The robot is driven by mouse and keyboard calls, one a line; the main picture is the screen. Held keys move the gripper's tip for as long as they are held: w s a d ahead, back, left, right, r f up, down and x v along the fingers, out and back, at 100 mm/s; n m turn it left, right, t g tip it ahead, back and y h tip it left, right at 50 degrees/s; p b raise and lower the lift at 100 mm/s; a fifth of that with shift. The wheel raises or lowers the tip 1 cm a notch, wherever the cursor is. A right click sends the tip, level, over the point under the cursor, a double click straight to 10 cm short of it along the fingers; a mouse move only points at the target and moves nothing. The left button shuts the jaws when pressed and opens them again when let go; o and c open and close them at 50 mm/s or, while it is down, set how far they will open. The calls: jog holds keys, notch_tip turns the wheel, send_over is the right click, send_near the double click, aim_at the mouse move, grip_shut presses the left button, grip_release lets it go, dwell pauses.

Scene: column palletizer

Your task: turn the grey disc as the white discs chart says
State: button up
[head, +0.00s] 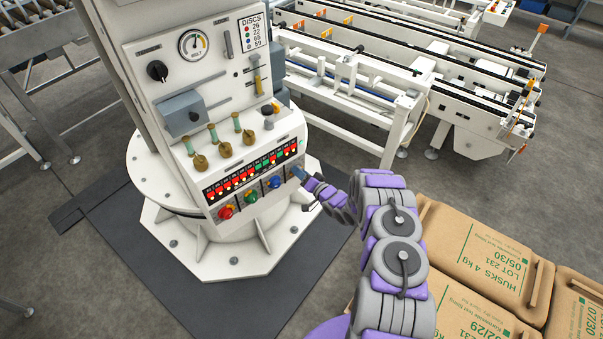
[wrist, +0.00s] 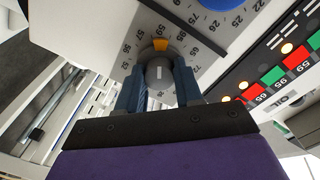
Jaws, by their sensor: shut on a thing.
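The grey disc (wrist: 159,73) sits in the wrist view between the two blue fingers of my gripper (wrist: 159,90), which is shut on it. An orange mark (wrist: 160,45) stands above the disc, and printed numbers ring it, tilted and partly hidden. The exact number at the mark is hard to tell. The white discs chart (head: 254,33) is headed DISCS and lists 26, 22, 65 and 59 beside small coloured dots; the last row reads 59. In the head view my gripper (head: 300,174) is at the right end of the row of discs, covering the grey one.
Red (head: 226,211), green (head: 251,196) and blue (head: 274,182) discs stand left of my gripper. A strip of red and green number tiles (head: 252,168) runs just above. Brass-coloured levers (head: 223,149) stand higher up. Sacks (head: 487,250) lie at the right, and a conveyor (head: 380,80) is behind.

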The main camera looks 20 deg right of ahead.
jog(key=shift+w+d+r, duration=0.15)
jog(key=shift+d+r, duration=0.05)
jog(key=shift+d, duration=0.2)
jog(key=o, duration=1)
jog(key=shift+f, duration=0.15)
jog(key=shift+o, duration=0.2)
jog(key=shift+a, duration=0.1)
jog(key=shift+s+a, duration=0.1)
jog(key=shift+s, duration=0.1)
jog(key=f+p+v, duration=0.1)
jog(key=p+v, duration=0.2)
jog(key=v, duration=1.4)
jog(key=shift+r, duration=0.45)
